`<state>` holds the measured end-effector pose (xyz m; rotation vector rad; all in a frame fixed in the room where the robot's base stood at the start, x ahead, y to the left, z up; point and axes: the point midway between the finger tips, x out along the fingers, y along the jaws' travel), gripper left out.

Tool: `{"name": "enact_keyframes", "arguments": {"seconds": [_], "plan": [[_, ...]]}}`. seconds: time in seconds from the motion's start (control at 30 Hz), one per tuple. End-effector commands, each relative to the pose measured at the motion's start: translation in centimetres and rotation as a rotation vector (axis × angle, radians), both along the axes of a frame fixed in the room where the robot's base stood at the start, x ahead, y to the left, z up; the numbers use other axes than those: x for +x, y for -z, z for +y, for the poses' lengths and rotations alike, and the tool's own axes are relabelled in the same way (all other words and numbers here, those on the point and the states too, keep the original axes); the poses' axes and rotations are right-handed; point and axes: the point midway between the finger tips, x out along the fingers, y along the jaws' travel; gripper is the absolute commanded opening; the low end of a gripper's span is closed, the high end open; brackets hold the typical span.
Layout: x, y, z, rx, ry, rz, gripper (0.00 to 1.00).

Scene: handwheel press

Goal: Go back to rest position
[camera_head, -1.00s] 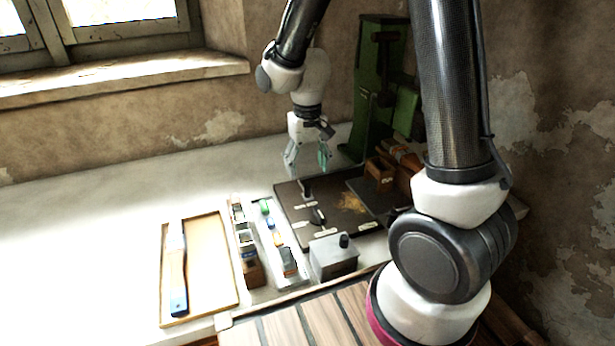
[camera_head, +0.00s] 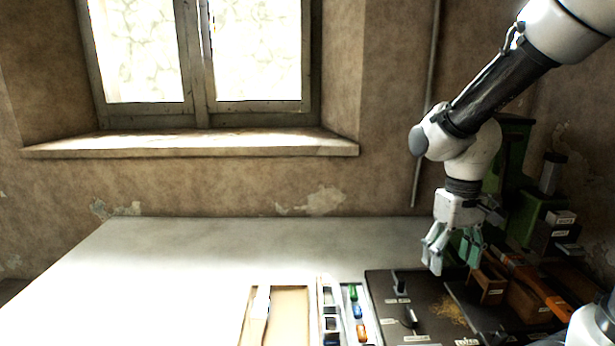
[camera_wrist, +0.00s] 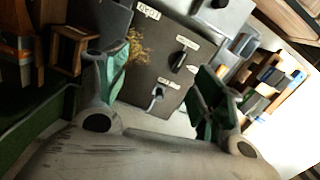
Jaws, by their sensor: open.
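My gripper (camera_head: 454,250) hangs from my arm over the back of the dark board, fingers pointing down, apart and empty. In the wrist view my gripper (camera_wrist: 160,105) also shows its two green-padded fingers spread, with nothing between them. The dark board (camera_head: 385,285) lies below on the table and carries small black levers, white labels and a yellowish patch. The green press (camera_head: 512,150) stands behind and to the right of my gripper, partly hidden by my arm.
A wooden tray (camera_head: 290,292) and a narrow rack of coloured pieces (camera_head: 356,310) lie left of the board. Wooden boxes (camera_head: 487,284) stand close at right. The table (camera_head: 200,260) is bare at left. A window sill (camera_head: 190,143) juts from the wall.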

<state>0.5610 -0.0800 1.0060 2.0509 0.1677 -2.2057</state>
Motion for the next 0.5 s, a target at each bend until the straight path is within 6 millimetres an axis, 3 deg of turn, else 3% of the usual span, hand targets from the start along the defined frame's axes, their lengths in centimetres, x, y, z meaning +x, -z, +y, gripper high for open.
{"name": "enact_keyframes", "arguments": {"seconds": [0.1,0.3,0.5], "plan": [[-3.0,-3.5,-2.0,0.018,0.014,-0.078,0.68],[-7.5,-7.6,-4.8,0.037,0.073,-0.24,0.68],[-9.6,-10.4,-6.3,0.044,0.136,-0.396,0.68]]}}
